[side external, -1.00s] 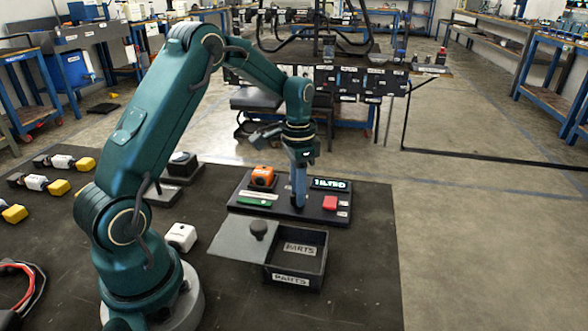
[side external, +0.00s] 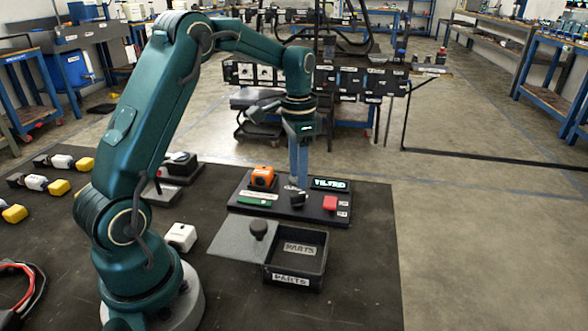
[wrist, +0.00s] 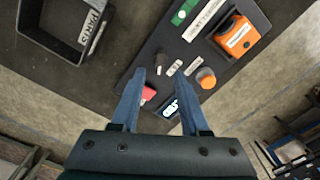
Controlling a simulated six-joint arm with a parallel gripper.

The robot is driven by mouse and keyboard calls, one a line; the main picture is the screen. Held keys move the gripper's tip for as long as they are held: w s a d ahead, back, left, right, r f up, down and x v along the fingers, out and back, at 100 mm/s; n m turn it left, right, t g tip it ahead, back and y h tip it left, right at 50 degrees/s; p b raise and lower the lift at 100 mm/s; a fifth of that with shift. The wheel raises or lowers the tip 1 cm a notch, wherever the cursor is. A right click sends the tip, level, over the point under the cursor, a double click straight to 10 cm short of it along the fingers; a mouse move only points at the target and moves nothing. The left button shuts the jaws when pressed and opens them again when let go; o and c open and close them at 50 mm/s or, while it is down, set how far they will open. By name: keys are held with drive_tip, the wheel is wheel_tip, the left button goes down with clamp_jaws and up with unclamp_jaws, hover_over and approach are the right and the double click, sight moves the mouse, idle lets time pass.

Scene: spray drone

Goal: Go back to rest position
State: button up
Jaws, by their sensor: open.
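My gripper (side external: 298,183) points down above the dark control panel (side external: 240,207) and is empty. In the wrist view my gripper (wrist: 160,78) shows two blue fingers spread apart with nothing between them. A black knob (side external: 297,198) on the panel stands just below the fingertips in the side view. The panel also carries an orange block (side external: 262,177), a red button (side external: 330,203), a green strip (side external: 252,201) and a lit display (side external: 330,184). The wrist view shows the red button (wrist: 148,94) and the display (wrist: 171,107) partly behind the fingers.
An open parts box (side external: 296,281) with a grey lid (side external: 240,238) beside it stands in front of the panel. A white block (side external: 181,237) lies left of it, near my base. A dark unit (side external: 180,165) stands behind.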

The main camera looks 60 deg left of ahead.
drive_tip(key=s+d+r+m+t, duration=0.1)
drive_tip(key=s+d+r+t, duration=0.4)
drive_tip(key=d+r, duration=0.55)
drive_tip(key=s+d+f+n, duration=0.2)
drive_tip(key=s+n, duration=0.1)
drive_tip(key=s, duration=0.8)
drive_tip(key=shift+s+d+f+n+t, duration=0.2)
drive_tip(key=shift+f+n+t, duration=0.1)
drive_tip(key=shift+f+n, duration=0.1)
